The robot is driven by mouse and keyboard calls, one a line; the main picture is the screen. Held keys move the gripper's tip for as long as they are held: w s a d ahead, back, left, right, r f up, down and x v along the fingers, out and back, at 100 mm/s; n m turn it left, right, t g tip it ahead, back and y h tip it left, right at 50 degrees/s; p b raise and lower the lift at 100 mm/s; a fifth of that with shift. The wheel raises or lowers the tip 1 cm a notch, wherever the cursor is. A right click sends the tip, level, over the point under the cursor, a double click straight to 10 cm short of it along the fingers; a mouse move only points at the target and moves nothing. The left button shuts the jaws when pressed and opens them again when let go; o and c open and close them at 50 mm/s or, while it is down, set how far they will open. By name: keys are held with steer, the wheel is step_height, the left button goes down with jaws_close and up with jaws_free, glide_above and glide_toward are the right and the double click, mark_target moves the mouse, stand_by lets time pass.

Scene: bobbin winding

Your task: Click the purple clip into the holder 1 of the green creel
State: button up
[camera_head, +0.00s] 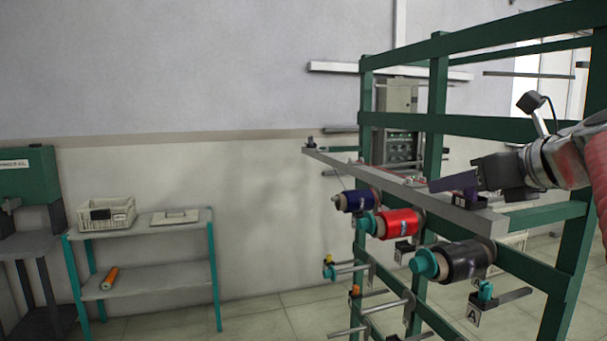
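The green creel (437,120) is a tall green frame filling the right side. A long grey rail (400,188) runs along it. My gripper (470,180) comes in from the right, its dark body just above the rail's near end. A dark purple piece, which looks like the purple clip (447,183), sticks out left from the gripper's front, low over the rail. Whether it touches the rail is unclear. The fingers blend with it, so I cannot see whether they are closed on it. I cannot make out which holder is number 1.
Blue (357,200), red (398,223) and black (462,261) spools sit on creel spindles below the rail. Several bare spindles (385,310) stick out lower down. A shelf table (140,232) with a crate (106,214) stands left. The floor between is clear.

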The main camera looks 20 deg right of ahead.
steer(key=v, duration=1.3)
steer(key=shift+s+r, duration=0.15)
steer(key=shift+s, duration=0.15)
steer(key=shift+w, duration=0.15)
